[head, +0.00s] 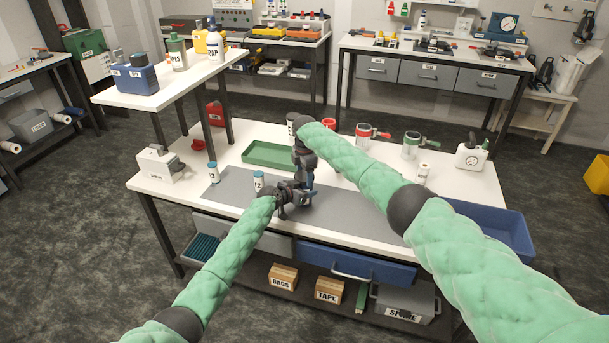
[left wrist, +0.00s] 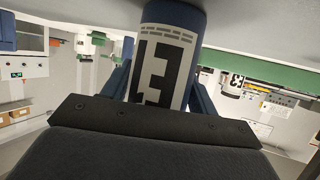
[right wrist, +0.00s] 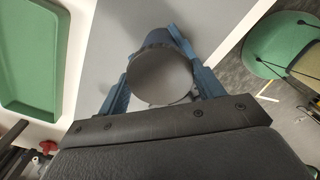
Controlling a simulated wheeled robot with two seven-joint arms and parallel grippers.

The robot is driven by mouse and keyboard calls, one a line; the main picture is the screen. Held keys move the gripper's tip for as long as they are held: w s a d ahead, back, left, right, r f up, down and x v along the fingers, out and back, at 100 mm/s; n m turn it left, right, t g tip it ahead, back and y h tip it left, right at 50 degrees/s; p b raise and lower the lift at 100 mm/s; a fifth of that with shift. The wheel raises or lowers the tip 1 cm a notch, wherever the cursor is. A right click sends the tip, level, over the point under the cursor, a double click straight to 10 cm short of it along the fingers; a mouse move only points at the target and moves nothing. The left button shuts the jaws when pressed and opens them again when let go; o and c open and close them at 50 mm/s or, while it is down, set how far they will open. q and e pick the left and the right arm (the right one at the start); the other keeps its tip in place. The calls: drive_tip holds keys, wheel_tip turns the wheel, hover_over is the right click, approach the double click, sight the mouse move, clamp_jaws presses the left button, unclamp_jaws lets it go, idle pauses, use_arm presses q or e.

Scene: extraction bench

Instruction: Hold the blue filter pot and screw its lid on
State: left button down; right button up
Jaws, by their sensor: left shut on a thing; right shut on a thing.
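The blue filter pot (left wrist: 172,60) has a white label with a large black mark and shows in the left wrist view between my left gripper's blue fingers. That view is upside down, and the pot's blue end is at the grey mat. My left gripper (head: 298,197) is shut on the pot from the side. My right gripper (head: 306,184) points down over the same spot. In the right wrist view its blue fingers are shut on a round grey lid (right wrist: 160,76). In the head view my grippers mostly hide pot and lid. I cannot tell how far the lid is seated.
The grey mat (head: 235,187) has small blue-capped jars (head: 213,172) on its left. A green tray (head: 268,154) lies behind. Red-handled (head: 363,134) and green-handled (head: 411,145) items stand at the back. A blue bin (head: 500,228) is at right.

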drive_tip(key=m, duration=0.3)
drive_tip(key=o, duration=1.1)
drive_tip(key=shift+r, duration=0.1)
drive_tip(key=shift+r, duration=2.2)
drive_tip(key=shift+c, duration=1)
drive_tip(key=shift+r, duration=0.35)
drive_tip(key=shift+c, duration=0.5)
drive_tip(key=shift+r+m, duration=0.7)
drive_tip(key=shift+r, duration=0.8)
